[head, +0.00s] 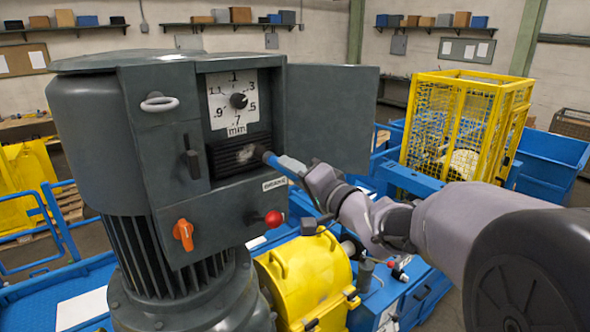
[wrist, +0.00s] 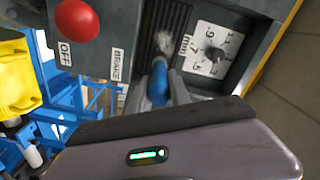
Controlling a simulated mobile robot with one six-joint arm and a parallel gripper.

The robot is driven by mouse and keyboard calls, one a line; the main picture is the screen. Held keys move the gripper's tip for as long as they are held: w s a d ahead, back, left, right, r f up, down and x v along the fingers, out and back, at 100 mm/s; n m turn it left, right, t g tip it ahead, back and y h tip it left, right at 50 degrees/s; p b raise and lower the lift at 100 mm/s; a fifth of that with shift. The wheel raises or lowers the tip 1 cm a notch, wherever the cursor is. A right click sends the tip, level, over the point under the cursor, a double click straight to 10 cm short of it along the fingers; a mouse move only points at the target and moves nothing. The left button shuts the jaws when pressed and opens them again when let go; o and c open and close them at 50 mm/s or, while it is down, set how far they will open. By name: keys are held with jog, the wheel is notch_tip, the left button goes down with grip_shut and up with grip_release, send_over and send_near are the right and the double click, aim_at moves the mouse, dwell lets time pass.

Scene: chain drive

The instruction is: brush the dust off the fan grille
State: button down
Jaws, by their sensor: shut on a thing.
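The fan grille (head: 226,154) is a dark slatted panel in the open recess of the grey drive cabinet, below the dial. A pale grey patch of dust (head: 245,153) lies on its right part; it also shows in the wrist view (wrist: 172,45). My gripper (head: 297,170) is shut on a blue-handled brush (head: 283,162). The brush points at the grille, with its dark tip right by the dust. In the wrist view the blue handle (wrist: 158,85) stands between the fingers, its end at the slats. I cannot tell whether the bristles touch the grille.
The cabinet's door (head: 328,115) stands open to the right, just behind my wrist. A red ball knob (head: 273,219) sticks out below the brush, by the BRAKE label. An orange rotary handle (head: 183,234) and a black door handle (head: 191,157) are to the left.

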jog(key=shift+s+a+b, duration=0.35)
jog(key=shift+s+a, duration=0.15)
jog(key=shift+a, duration=0.3)
jog(key=shift+s+a+b, duration=0.3)
jog(key=shift+s+a, duration=0.2)
jog(key=shift+a, duration=0.25)
jog(key=shift+s+a+b, duration=0.35)
jog(key=shift+s+a, duration=0.15)
jog(key=shift+a, duration=0.3)
jog(key=shift+s+a+r, duration=0.1)
jog(key=shift+s+a, duration=0.05)
jog(key=shift+a, duration=0.05)
jog(key=shift+d, duration=0.2)
jog(key=v, duration=0.5)
jog(key=shift+s+d, duration=0.2)
jog(key=shift+s, duration=0.05)
jog(key=p+v, duration=0.1)
jog(key=v, duration=0.2)
jog(key=shift+w+a, duration=0.1)
